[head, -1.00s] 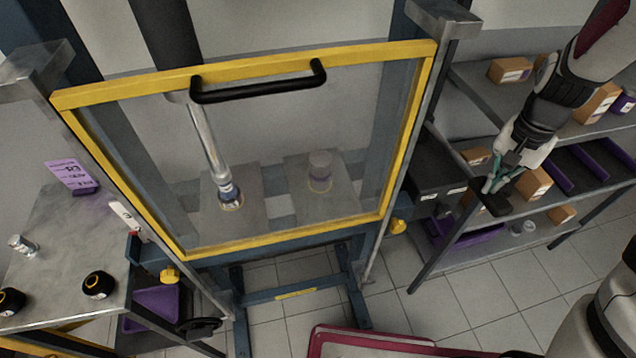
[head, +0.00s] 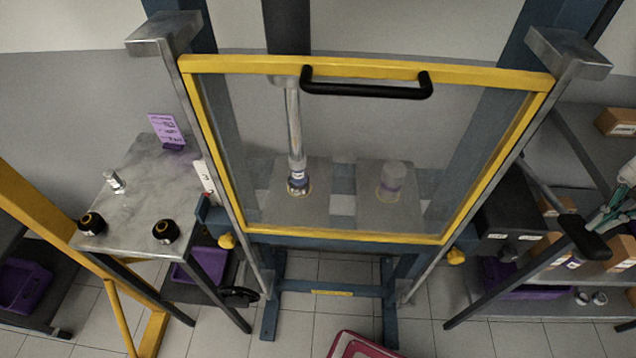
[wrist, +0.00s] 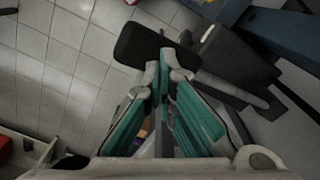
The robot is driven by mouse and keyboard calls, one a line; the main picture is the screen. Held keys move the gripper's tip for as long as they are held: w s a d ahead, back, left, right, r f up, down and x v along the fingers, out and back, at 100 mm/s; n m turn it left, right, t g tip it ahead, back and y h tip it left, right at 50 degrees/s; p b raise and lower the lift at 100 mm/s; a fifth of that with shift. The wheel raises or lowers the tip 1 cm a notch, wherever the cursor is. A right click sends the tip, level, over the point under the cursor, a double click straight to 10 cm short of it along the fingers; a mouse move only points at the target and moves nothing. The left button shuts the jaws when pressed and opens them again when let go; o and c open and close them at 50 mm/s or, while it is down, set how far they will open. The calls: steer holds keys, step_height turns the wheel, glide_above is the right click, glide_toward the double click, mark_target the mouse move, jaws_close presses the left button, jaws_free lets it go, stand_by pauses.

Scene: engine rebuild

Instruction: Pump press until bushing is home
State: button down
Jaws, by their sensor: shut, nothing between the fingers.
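The blue press frame (head: 350,238) stands centre in the head view behind a lowered clear guard with a yellow rim (head: 330,65). Inside, the shiny ram (head: 294,125) reaches down to a small blue-and-metal part (head: 298,182) on the left plate; I cannot tell how deep the bushing sits. The pump lever's black grip (head: 585,238) sticks out at the press's right. My gripper (head: 607,219) is at the right edge, beside that grip. In the wrist view my gripper (wrist: 166,68) is shut and empty, its tips close to the black grip (wrist: 143,46); contact is unclear.
A metal side table (head: 135,200) at left holds two black round parts and a small metal part. Shelves with boxes (head: 617,122) stand at right. A red-edged item (head: 365,345) is at the bottom.

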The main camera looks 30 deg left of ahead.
steer(key=shift+r, duration=2.55)
